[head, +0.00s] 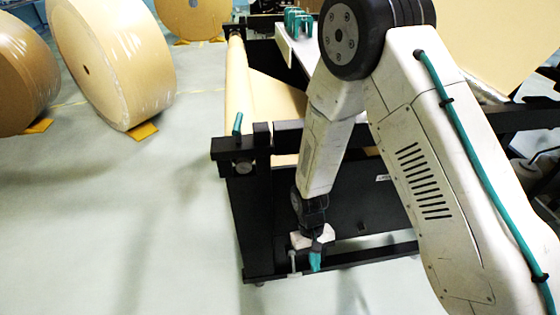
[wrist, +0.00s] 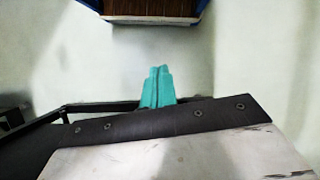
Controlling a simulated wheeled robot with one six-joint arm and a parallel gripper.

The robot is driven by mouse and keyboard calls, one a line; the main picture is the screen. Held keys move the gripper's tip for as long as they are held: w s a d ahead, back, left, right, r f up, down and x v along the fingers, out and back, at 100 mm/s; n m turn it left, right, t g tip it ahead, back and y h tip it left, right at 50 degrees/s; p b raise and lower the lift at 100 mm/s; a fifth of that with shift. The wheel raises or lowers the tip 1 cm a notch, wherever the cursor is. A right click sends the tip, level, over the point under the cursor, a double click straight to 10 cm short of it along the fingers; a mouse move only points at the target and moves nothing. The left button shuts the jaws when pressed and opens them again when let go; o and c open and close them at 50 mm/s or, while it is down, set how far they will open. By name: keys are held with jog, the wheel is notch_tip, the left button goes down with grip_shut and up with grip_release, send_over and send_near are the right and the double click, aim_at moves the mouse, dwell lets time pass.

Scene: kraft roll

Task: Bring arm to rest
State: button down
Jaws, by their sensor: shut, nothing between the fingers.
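My gripper (head: 316,258) hangs low at the end of my white arm, in front of the black frame of the kraft roll stand (head: 250,222). Its teal fingertips point down. In the wrist view my gripper (wrist: 158,85) shows as two teal fingers pressed together, with nothing between them. My arm is bent, its elbow high at the top of the head view and its forearm sloping down. My arm hides part of the stand.
Large kraft rolls (head: 110,62) stand on the floor at the left, with yellow wedges (head: 143,131) under them. Brown paper (head: 270,100) runs over the stand. Teal handles (head: 298,22) sit at its far end. The pale floor (head: 110,230) at the lower left is clear.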

jog(key=s+d+r, duration=0.1)
jog(key=d+r, duration=0.3)
jog(key=r, duration=0.8)
jog(key=s+d+r, duration=0.1)
jog(key=d+r, duration=0.2)
jog(key=r, duration=0.9)
jog(key=s+d+r+m+t, duration=0.1)
jog(key=s+d+r+t, duration=0.1)
jog(key=r, duration=0.4)
jog(key=s+d+r+m+t+y, duration=0.1)
jog(key=s+d+r+t, duration=0.1)
jog(key=s+d+r, duration=0.2)
jog(key=s+d+r+m+t, duration=0.1)
jog(key=s+d+r+t, duration=0.1)
jog(key=s+r, duration=0.3)
notch_tip(320, 180, up, 4)
jog(key=shift+s+d+f, duration=0.1)
jog(key=shift+s+d, duration=0.3)
jog(key=shift+d, duration=0.5)
